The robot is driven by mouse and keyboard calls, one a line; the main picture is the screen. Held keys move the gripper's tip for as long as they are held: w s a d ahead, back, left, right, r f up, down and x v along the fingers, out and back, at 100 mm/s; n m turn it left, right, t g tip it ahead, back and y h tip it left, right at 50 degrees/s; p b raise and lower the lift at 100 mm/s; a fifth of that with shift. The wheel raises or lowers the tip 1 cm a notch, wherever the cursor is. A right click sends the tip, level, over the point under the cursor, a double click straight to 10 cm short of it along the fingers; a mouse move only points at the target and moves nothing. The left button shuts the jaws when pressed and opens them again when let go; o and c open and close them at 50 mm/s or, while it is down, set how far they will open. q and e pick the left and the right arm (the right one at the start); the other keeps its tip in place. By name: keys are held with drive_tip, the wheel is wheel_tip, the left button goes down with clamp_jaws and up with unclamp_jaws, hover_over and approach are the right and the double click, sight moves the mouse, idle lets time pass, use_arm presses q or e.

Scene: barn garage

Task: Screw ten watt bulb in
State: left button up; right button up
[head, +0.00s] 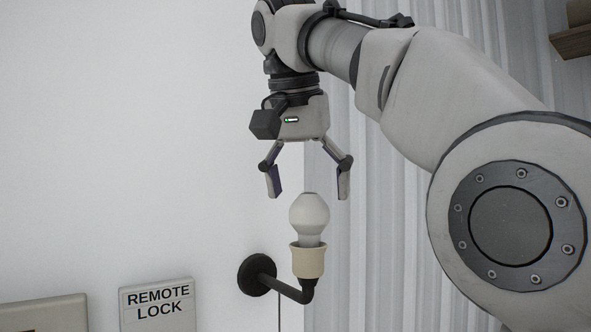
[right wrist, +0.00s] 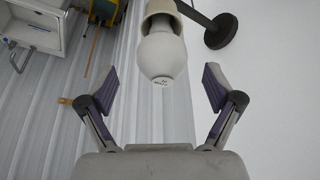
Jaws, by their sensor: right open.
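A white bulb (head: 309,216) stands upright in the cream socket (head: 308,262), which sits on a black bent wall arm (head: 284,287). Whether the bulb is fully seated cannot be told. My right gripper (head: 308,190) points down just above the bulb, open and empty, its fingers spread wider than the bulb. In the right wrist view, the bulb (right wrist: 161,57) hangs centrally ahead of the open fingers (right wrist: 161,88), touching neither. My left gripper is out of view.
A sign reading REMOTE LOCK (head: 158,305) is on the white wall at lower left, beside another panel (head: 43,315). Corrugated metal wall (head: 385,215) lies behind my right arm. A shelf (head: 573,40) is at upper right. The space left of the bulb is clear.

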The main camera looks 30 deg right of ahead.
sight(309, 211)
drive_tip(key=x, duration=0.4)
drive_tip(key=shift+w+r, duration=0.15)
drive_tip(key=shift+w, duration=0.05)
drive_tip(key=shift+s+r, duration=0.1)
drive_tip(key=shift+s, duration=0.1)
drive_tip(key=shift+c, duration=0.6)
drive_tip(key=shift+a, duration=0.1)
drive_tip(key=c, duration=0.8)
drive_tip(key=shift+r+m+p, duration=0.1)
drive_tip(key=shift+m+p, duration=0.2)
drive_tip(key=shift+m, duration=0.2)
drive_tip(key=m+g+p, duration=0.1)
drive_tip(key=m+p, duration=0.1)
drive_tip(key=shift+m+h, duration=0.3)
drive_tip(key=shift+f+m+g, duration=0.25)
drive_tip(key=shift+m+g, duration=0.35)
drive_tip(key=shift+m, duration=0.6)
drive_tip(key=o, duration=0.8)
drive_tip(key=shift+o, duration=0.3)
drive_tip(key=shift+w, duration=0.1)
